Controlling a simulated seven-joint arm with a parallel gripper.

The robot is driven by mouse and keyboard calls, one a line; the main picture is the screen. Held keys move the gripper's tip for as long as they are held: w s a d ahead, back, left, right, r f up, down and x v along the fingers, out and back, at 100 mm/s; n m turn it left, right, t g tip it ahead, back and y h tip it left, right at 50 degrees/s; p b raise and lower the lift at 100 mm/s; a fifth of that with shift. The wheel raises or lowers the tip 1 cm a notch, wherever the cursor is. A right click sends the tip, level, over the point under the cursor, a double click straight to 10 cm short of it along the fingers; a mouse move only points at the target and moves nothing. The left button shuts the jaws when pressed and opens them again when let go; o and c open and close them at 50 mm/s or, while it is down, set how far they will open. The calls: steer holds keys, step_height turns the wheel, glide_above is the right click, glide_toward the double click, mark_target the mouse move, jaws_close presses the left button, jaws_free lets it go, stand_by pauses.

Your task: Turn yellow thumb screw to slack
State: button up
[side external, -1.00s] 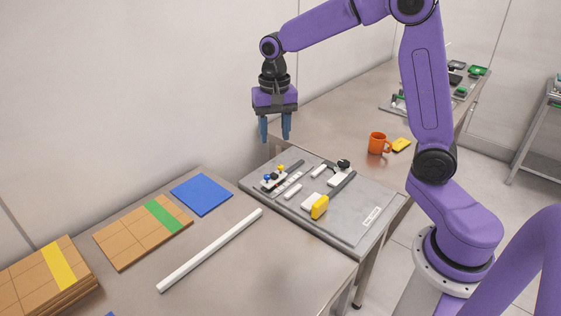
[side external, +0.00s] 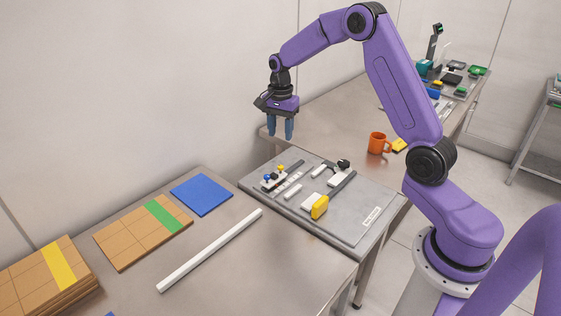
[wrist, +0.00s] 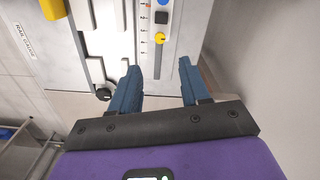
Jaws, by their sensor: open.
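The yellow thumb screw (side external: 280,168) stands at the back left of a grey fixture board, near a scale strip. In the wrist view the screw (wrist: 161,38) is a round yellow knob with a small pointer, beside the numbered strip. A blue knob (wrist: 161,17) sits just beyond it. My gripper (side external: 282,135) is open and empty, above and behind the board. In the wrist view its two blue fingers (wrist: 159,68) are apart, with the yellow screw ahead of the gap between them. Nothing touches the screw.
The grey board (side external: 345,232) also carries a large yellow block (side external: 319,207), white blocks and a black knob (side external: 343,164). A white bar (side external: 210,250), a blue square (side external: 201,195) and cardboard stacks lie on the left table. An orange mug (side external: 377,143) stands behind.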

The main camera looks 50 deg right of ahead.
mark_target(280, 166)
step_height(280, 166, down, 11)
steer(key=shift+f, duration=0.2)
stand_by(0.3)
jaws_close()
